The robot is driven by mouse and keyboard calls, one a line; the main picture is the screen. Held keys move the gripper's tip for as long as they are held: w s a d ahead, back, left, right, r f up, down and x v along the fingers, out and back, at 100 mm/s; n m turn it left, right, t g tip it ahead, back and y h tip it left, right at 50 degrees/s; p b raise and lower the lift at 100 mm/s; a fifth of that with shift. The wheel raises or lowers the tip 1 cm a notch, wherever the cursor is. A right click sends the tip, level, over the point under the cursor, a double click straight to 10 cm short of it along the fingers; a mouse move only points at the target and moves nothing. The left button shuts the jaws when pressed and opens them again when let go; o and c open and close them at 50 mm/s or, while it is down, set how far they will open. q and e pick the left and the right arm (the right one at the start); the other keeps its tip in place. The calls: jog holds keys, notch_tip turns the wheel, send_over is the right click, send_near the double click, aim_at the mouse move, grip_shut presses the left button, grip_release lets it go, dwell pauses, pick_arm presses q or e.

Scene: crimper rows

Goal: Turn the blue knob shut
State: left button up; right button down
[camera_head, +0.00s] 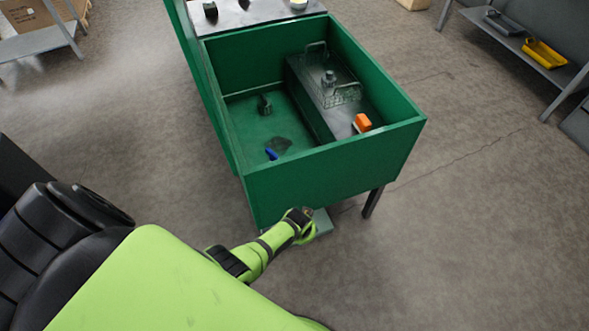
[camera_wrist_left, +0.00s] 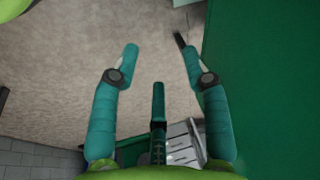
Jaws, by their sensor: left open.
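A small blue piece, which looks like the blue knob (camera_head: 271,153), shows inside the green box (camera_head: 330,172) near its front left corner. It is too small to tell its turn position. My left gripper (camera_head: 303,222) is low outside the front wall of the box, apart from the blue piece, with that wall between them. In the left wrist view, the left gripper (camera_wrist_left: 156,58) has its fingers spread and nothing between them. A green wall (camera_wrist_left: 270,80) stands close to its right. The blue knob is not seen in the wrist view. My right gripper is not in view.
The box also holds a grey block (camera_head: 312,100) with a wire basket (camera_head: 343,94), an orange piece (camera_head: 362,122) and a dark knob-like piece (camera_head: 264,104). A shelf with a yellow tool (camera_head: 544,54) stands at right. The floor (camera_head: 480,220) at right is clear.

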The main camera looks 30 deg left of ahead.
pick_arm(q)
jog(key=shift+s+a+f, duration=0.15)
jog(key=shift+s+f, duration=0.15)
jog(key=shift+s, duration=0.35)
jog(key=shift+s+a+f, duration=0.2)
jog(key=shift+s+f, duration=0.15)
jog(key=shift+s, duration=0.25)
jog(key=shift+s+a+f, duration=0.15)
jog(key=shift+s+f, duration=0.15)
jog(key=shift+s, duration=0.35)
